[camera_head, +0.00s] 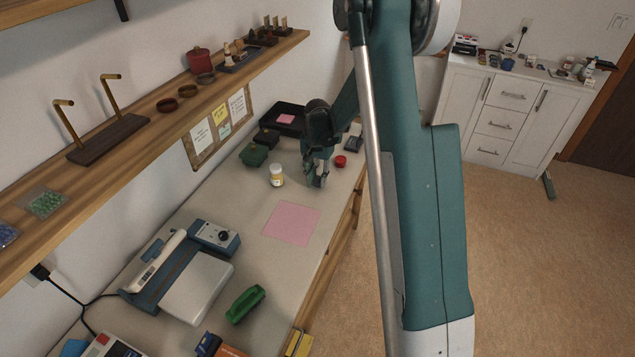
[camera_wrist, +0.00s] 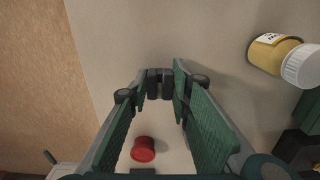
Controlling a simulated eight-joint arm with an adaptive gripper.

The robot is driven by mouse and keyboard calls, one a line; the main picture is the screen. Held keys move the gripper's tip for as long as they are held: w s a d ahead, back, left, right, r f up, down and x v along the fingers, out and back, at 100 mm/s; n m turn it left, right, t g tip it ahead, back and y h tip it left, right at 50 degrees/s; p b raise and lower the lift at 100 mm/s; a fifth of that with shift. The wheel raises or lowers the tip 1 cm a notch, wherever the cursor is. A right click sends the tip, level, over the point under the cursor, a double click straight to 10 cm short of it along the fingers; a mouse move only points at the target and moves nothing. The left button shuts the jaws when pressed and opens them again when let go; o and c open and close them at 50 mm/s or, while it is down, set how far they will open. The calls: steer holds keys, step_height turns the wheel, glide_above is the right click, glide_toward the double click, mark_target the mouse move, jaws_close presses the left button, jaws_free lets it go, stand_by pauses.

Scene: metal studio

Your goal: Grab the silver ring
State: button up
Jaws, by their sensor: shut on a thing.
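My gripper (camera_head: 317,182) is low over the far part of the workbench, pointing down. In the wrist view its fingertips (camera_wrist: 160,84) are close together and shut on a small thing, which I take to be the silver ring. The dark tips hide it, and I cannot make out its outline in either view. No other silver ring shows on the bench.
A pink sheet (camera_head: 291,223) lies nearer on the workbench (camera_head: 255,262). A wooden shelf (camera_head: 135,112) runs above the left side.

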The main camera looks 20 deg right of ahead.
mark_target(317, 177)
step_height(317, 177, up, 8)
steer(key=shift+r+p, duration=0.2)
steer(key=shift+p, duration=0.4)
